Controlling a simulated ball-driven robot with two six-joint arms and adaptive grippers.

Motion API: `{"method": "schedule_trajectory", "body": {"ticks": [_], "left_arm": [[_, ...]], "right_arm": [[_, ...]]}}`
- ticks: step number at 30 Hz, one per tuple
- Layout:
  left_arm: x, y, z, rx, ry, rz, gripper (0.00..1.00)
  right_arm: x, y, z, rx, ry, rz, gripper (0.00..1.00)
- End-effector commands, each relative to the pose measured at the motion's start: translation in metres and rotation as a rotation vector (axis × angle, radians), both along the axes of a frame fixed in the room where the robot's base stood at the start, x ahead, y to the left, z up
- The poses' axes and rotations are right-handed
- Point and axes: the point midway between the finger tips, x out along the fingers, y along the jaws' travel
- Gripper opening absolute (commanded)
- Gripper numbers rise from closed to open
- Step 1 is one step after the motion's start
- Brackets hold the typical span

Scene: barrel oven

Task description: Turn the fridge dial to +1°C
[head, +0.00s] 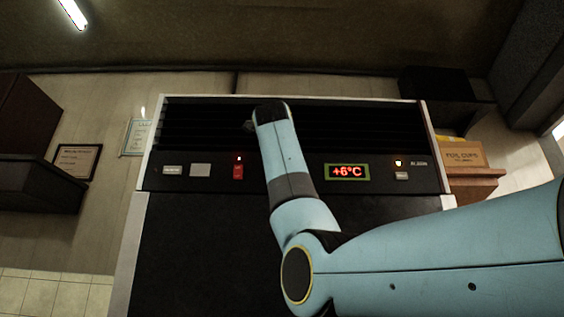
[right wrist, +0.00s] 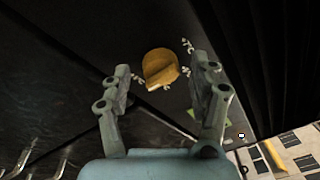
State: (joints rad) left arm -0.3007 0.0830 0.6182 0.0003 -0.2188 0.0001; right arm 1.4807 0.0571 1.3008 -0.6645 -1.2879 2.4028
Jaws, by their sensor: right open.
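The fridge dial (right wrist: 158,64) is a round orange-yellow knob on a dark panel in the right wrist view. White markings stand around it. My right gripper (right wrist: 161,72) is open, with one finger on each side of the dial. Gaps show between the dial and both fingers, and I cannot tell how deep the fingers reach around it. In the head view my right arm hides the dial and the gripper. The fridge display (head: 348,172) reads +6°C in red. My left gripper is not in view.
The fridge panel also carries a red switch (head: 238,172) left of my arm and a small lit lamp (head: 398,163) at the right. Black louvres (head: 205,122) run above it. A cardboard box (head: 462,155) stands on a shelf to the right.

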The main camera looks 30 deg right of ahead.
Motion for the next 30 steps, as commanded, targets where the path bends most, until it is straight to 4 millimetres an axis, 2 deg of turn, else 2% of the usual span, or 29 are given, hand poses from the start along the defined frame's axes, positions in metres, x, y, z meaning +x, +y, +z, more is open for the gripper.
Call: {"method": "schedule_trajectory", "body": {"ticks": [15, 21, 30], "left_arm": [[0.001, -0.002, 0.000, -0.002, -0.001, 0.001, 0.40], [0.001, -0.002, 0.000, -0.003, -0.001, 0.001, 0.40], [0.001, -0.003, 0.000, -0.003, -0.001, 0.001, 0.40]], "right_arm": [[-0.075, 0.065, -0.001, 0.001, 0.000, 0.004, 0.61], [-0.088, 0.074, -0.001, 0.001, 0.001, 0.003, 0.61], [-0.089, 0.075, -0.001, 0.000, 0.002, 0.001, 0.61]]}}
